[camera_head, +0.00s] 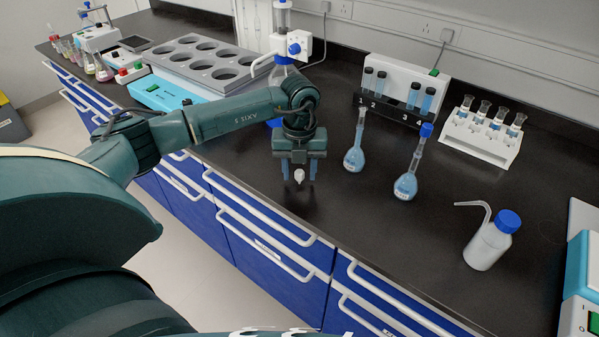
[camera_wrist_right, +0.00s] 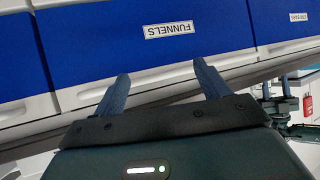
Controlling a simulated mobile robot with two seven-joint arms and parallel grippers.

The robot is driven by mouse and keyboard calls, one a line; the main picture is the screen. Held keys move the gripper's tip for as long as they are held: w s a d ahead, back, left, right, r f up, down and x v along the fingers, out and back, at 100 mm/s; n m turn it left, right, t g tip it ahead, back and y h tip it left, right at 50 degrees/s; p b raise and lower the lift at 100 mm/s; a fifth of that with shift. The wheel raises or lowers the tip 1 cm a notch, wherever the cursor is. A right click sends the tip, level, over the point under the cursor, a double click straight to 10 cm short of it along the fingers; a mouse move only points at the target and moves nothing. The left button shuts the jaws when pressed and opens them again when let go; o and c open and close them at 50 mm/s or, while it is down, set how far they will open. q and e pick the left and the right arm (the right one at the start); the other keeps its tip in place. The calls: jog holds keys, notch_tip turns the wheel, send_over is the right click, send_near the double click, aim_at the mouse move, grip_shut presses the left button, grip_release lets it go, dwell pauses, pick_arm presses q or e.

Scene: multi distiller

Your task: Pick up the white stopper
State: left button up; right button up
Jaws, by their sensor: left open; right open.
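The small white stopper (camera_head: 299,175) lies on the black bench top near its front edge in the head view. My left gripper (camera_head: 299,178) is above it, pointing down, with its blue fingers open on either side of the stopper. I cannot tell whether the fingers touch it. My right gripper (camera_wrist_right: 165,88) is open and empty in the right wrist view, in front of blue drawers.
Right of the left gripper stand a flask without a cap (camera_head: 354,158) and a blue-capped flask (camera_head: 406,184). A wash bottle (camera_head: 487,246) stands further right. A grey rack with round holes (camera_head: 205,62) is at the back left. Bench space around the stopper is clear.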

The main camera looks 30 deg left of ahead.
pick_arm(q)
jog(key=shift+f, duration=0.4)
jog(key=shift+c, duration=0.3)
grip_shut()
